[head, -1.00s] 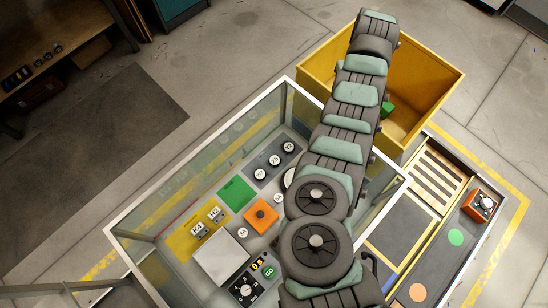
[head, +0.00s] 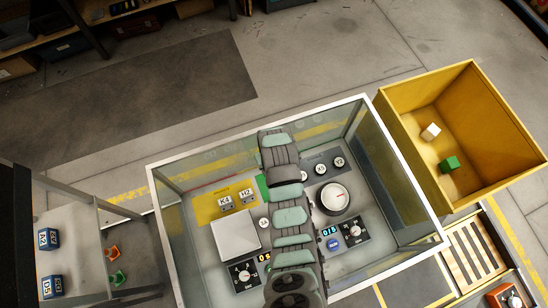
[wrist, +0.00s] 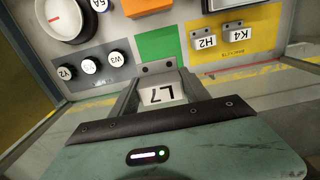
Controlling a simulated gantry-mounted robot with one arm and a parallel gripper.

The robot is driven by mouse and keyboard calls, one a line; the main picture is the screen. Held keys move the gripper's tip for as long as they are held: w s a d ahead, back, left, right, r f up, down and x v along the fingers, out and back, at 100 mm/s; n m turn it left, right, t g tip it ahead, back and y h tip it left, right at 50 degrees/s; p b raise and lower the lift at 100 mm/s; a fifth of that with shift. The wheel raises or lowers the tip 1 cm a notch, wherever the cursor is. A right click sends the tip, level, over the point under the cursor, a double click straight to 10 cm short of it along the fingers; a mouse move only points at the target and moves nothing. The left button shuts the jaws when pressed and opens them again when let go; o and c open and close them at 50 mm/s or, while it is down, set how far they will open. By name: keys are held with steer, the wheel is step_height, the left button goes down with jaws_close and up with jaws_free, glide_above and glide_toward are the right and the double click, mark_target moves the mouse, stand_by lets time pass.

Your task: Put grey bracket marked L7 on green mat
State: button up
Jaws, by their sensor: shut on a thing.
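The grey bracket marked L7 (wrist: 163,93) is between the fingers of my gripper (wrist: 158,84) in the wrist view, its label upside down. My gripper is shut on it. The green mat (wrist: 163,42) lies just beyond the bracket in that view; I cannot tell the height of the bracket above the panel. In the head view only a sliver of the green mat (head: 262,187) shows beside my arm. My arm hides my gripper and the L7 bracket there.
Grey brackets K4 (head: 225,202) and H2 (head: 246,196) stand on a yellow mat beside the green one. An orange block (wrist: 147,5), a dial (head: 332,198) and knobs (wrist: 90,66) are nearby. Glass walls with a white rim (head: 405,172) surround the panel. A yellow bin (head: 510,160) stands outside.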

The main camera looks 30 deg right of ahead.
step_height(320, 180, down, 16)
steer(key=b, duration=0.5)
steer(key=shift+w+f, duration=0.1)
steer(key=shift+w, duration=0.05)
steer(key=shift+f+b, duration=1.4)
steer(key=shift+f, duration=0.35)
steer(key=shift+f, duration=0.25)
steer(key=o, duration=1.5)
steer(key=shift+r, duration=0.15)
step_height(320, 180, up, 12)
steer(key=p, duration=0.6)
steer(key=shift+r, duration=0.1)
